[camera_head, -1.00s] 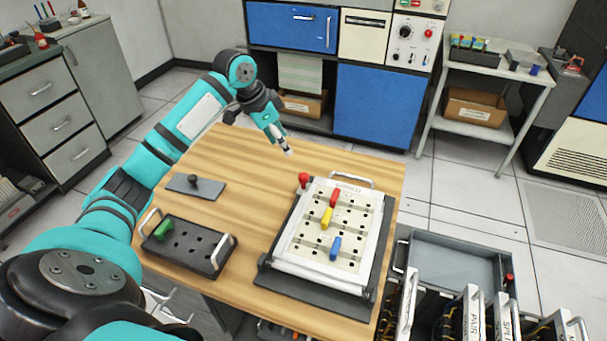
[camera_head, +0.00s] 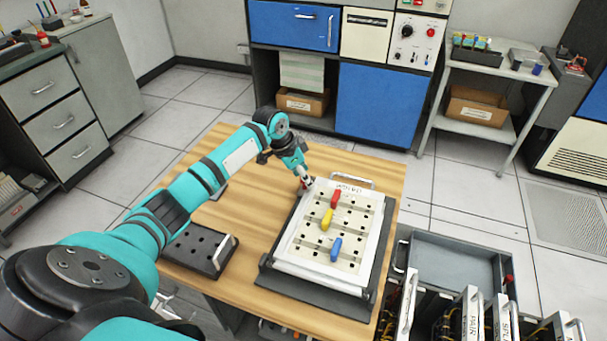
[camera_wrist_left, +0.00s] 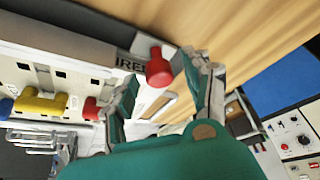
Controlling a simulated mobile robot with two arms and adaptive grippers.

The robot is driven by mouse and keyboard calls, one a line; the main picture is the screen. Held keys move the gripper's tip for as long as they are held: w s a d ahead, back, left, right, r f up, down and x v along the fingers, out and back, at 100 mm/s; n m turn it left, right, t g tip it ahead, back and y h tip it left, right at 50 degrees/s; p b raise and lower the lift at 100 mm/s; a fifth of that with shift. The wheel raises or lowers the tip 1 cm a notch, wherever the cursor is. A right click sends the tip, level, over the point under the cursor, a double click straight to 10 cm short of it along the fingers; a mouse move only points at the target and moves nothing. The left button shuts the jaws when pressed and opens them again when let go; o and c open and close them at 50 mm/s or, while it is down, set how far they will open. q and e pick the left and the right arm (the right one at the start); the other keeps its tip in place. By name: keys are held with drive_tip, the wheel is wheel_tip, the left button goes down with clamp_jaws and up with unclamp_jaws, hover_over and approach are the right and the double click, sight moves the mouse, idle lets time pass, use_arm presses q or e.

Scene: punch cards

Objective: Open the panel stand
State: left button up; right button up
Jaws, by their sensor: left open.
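The panel stand (camera_head: 297,262) lies on the wooden table, a white perforated panel in a dark frame, with a metal handle (camera_head: 352,179) along its far edge. A red peg (camera_head: 336,199), a yellow peg (camera_head: 327,219) and a blue peg (camera_head: 336,246) sit on the panel. My left gripper (camera_head: 305,186) is at the panel's far left corner and mostly hides the red knob there. In the left wrist view the red knob (camera_wrist_left: 158,68) shows between the open fingers of my left gripper (camera_wrist_left: 163,72); contact cannot be told. My right gripper is not in view.
A grey tray (camera_head: 455,262) and several upright modules stand right of the table. Bare wood is left of the stand.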

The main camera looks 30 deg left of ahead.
use_arm(q)
drive_tip(key=shift+c, duration=0.6)
clamp_jaws()
drive_tip(key=shift+r, duration=0.1)
